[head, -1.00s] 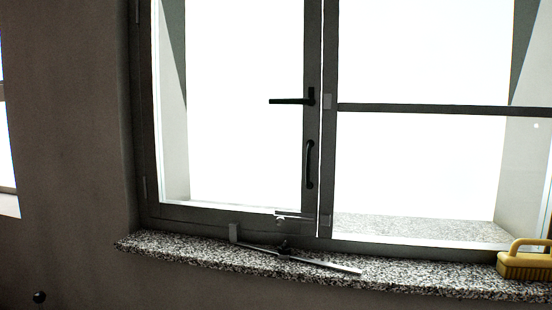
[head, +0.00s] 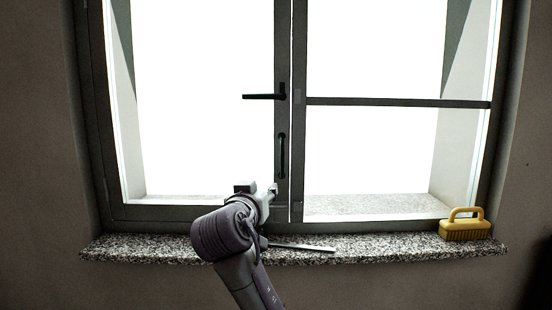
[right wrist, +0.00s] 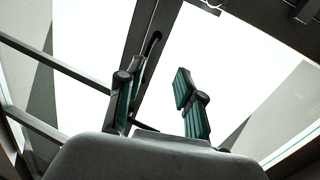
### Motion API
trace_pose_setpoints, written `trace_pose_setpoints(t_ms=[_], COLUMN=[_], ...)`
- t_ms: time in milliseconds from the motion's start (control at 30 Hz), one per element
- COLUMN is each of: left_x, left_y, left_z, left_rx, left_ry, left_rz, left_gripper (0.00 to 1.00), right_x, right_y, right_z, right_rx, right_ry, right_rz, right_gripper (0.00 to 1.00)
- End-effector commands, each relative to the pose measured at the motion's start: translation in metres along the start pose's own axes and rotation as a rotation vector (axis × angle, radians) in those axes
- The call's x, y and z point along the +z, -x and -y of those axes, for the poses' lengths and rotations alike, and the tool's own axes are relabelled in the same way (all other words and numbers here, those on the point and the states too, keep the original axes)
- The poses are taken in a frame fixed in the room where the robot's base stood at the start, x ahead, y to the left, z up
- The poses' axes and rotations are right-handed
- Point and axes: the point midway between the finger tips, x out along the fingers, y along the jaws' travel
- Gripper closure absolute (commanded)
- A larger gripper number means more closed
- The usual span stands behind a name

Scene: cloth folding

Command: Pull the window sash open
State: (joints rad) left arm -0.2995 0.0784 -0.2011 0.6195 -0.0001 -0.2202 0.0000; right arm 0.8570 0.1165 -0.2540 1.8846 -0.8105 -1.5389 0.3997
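The left window sash (head: 160,212) has a dark grey frame with a black lever (head: 264,96) pointing left and a black upright pull handle (head: 281,157) below it. A thin bright line runs between this sash and the right part of the window; I cannot tell how far it stands ajar. My right gripper (head: 259,189) is in front of the sash's lower right corner, just below and left of the pull handle. In the right wrist view my right gripper (right wrist: 161,78) is open and empty, with the pull handle (right wrist: 152,43) beyond the left finger. My left gripper is not in view.
A speckled stone sill (head: 380,248) runs below the window. A metal stay bar (head: 305,247) lies over it, partly hidden by my arm. A yellow brush (head: 466,230) stands at the sill's right end. The sill between bar and brush is clear.

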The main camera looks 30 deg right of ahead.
Motion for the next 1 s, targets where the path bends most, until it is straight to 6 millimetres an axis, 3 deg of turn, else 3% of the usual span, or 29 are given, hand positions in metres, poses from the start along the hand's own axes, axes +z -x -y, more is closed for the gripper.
trace_pose_setpoints(t_ms=[33,100,200,367,800,1000], left_x=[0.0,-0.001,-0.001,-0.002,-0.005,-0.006], left_y=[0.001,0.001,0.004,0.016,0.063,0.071], left_z=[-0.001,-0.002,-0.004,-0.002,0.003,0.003], left_rx=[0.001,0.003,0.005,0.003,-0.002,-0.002], left_ry=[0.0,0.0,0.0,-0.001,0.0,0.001], left_rz=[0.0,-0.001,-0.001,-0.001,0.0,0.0], left_gripper=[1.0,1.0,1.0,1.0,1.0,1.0], right_x=[-0.019,-0.034,-0.042,-0.045,-0.049,-0.048], right_y=[0.003,0.005,0.003,-0.018,-0.107,-0.127], right_z=[-0.006,-0.012,-0.016,-0.017,-0.022,-0.021], right_rx=[0.02,0.039,0.051,0.053,0.051,0.049], right_ry=[-0.029,-0.056,-0.067,-0.064,-0.063,-0.065], right_rz=[-0.024,-0.045,-0.054,-0.053,-0.051,-0.052], right_gripper=[0.64,0.64,0.64,0.64,0.64,0.64])
